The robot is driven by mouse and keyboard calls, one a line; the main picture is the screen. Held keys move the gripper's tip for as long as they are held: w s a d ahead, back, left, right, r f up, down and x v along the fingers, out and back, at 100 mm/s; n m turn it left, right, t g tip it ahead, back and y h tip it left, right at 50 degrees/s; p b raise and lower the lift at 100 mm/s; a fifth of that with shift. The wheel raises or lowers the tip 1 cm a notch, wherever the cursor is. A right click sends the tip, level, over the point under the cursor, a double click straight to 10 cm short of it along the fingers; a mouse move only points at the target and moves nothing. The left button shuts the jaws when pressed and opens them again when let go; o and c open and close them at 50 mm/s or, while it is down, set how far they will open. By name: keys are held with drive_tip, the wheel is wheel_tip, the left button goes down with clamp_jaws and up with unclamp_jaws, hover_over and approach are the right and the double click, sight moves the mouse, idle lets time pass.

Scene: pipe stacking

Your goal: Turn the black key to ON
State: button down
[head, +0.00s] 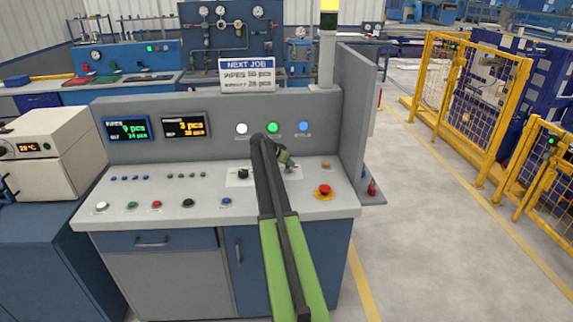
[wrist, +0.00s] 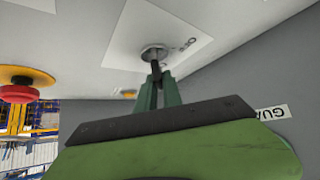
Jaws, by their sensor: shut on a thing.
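The black key (wrist: 156,68) stands in a round silver lock (wrist: 153,52) on a white label plate (wrist: 140,30) in the wrist view. Small upside-down dark lettering shows beside the lock; I cannot read it with certainty. My gripper (wrist: 158,84) has its two green fingers closed on the key's outer end. In the head view my gripper (head: 287,161) is at the right part of the white plate (head: 240,178) on the sloped console. There my gripper and arm hide most of the key, so its angle is not clear.
A red emergency stop button (head: 324,190) is to the right, also in the wrist view (wrist: 18,93). Three lamps, white, green and blue, glow on the upright panel. Open floor (head: 420,230) lies right of the console (head: 170,215).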

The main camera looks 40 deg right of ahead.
drive_tip(key=shift+w, duration=0.1)
drive_tip(key=c, duration=1.5)
unclamp_jaws()
drive_tip(key=shift+r, duration=0.1)
drive_tip(key=p+v, duration=1.2)
drive_tip(key=v, duration=0.5)
drive_tip(key=shift+a, duration=0.15)
